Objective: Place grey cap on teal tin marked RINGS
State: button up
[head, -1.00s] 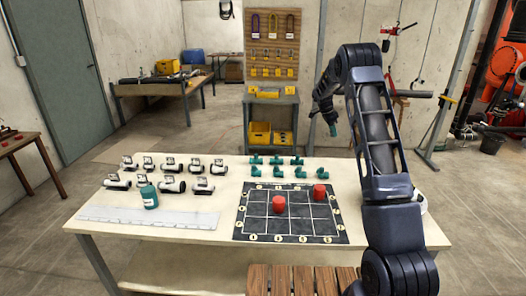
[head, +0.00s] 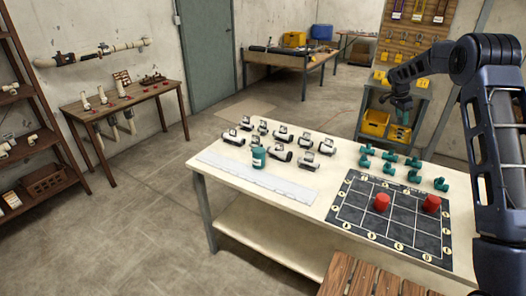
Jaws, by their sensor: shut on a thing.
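A teal tin (head: 259,157) with a pale label stands upright on the workbench, by the white strip. Its lettering is too small to read. No grey cap can be made out in the head view. My gripper (head: 401,107) is raised beyond the far side of the bench, in front of the yellow-bin stand, well to the right of the tin.
The workbench (head: 285,218) holds several black-and-white fittings (head: 283,155), several teal fittings (head: 390,156) and a dark grid mat (head: 350,210) with two red cylinders (head: 382,202). A side table (head: 120,102) and brown shelf (head: 30,110) stand left. Open floor (head: 140,220) lies between.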

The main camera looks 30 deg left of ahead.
jog(key=s+a+r+n+t+y, duration=0.1)
jog(key=s+a+n, duration=0.1)
jog(key=a, duration=0.6)
jog(key=s+a+r+n, duration=0.1)
jog(key=s+a, duration=0.1)
jog(key=a, duration=0.5)
notch_tip(320, 180, up, 5)
jog(key=n+y, duration=0.4)
jog(key=n, duration=0.8)
send_over(259, 149)
jog(key=s, duration=0.1)
jog(key=f, duration=1.9)
jog(key=shift+s+d+f, duration=0.15)
jog(key=shift+d, duration=0.1)
jog(key=shift+f, duration=0.5)
jog(key=o, duration=0.9)
jog(key=shift+o, duration=0.2)
jog(key=shift+m, duration=0.3)
